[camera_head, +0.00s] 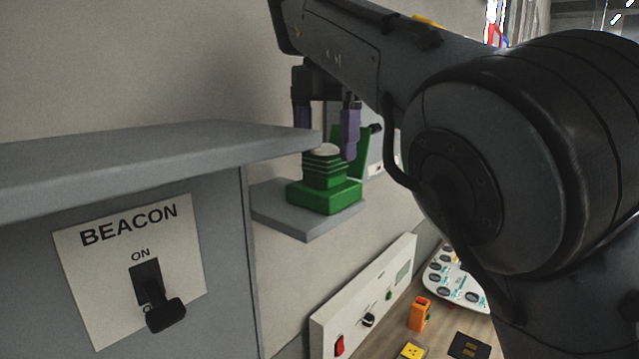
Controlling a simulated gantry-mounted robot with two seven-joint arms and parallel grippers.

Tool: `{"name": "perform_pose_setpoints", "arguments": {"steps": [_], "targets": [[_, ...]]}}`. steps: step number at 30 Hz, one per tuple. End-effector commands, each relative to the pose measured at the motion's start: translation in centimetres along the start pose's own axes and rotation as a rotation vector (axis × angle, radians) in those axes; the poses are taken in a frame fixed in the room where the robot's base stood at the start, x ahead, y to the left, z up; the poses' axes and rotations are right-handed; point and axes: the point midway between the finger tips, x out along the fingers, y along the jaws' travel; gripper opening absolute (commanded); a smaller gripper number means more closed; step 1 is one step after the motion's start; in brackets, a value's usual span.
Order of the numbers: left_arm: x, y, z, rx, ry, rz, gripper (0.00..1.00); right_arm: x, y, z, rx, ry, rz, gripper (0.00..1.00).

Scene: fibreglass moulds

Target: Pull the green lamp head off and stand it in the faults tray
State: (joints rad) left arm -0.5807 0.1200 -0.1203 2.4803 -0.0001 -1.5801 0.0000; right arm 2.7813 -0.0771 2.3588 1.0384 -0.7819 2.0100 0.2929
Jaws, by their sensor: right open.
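A green object with a square base, a ribbed upper part and a pale round top (326,180) stands upright on a small grey wall shelf (290,216). It looks like the green lamp head on its base; I cannot tell where the head ends. My right gripper (327,145) points down over its top, open, with one purple finger on each side. Its left fingertip is partly hidden by the large grey shelf edge. I cannot tell whether the fingers touch the green object. My left gripper is not in view. I cannot make out a faults tray.
A grey cabinet with a BEACON plate (100,240) and a black lever switch (155,297), labelled ON, fills the left. Below right are a white panel (362,300), an orange block (420,313) and a yellow block (411,351) on a wooden surface. My right arm blocks much of the right side.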

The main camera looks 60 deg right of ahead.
Motion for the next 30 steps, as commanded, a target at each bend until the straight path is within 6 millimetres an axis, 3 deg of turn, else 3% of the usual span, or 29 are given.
{"name": "perform_pose_setpoints", "arguments": {"steps": [1, 9, 30], "targets": [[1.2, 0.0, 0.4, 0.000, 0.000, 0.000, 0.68, 1.3, 0.0, 0.0, 0.000, 0.000, 0.000, 0.81], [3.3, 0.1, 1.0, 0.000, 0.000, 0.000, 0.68, 3.6, 0.0, 0.0, -0.001, 0.000, 0.000, 0.81], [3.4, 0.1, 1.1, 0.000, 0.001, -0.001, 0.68, 3.9, 0.0, 0.0, 0.000, 0.000, 0.000, 0.81]]}}
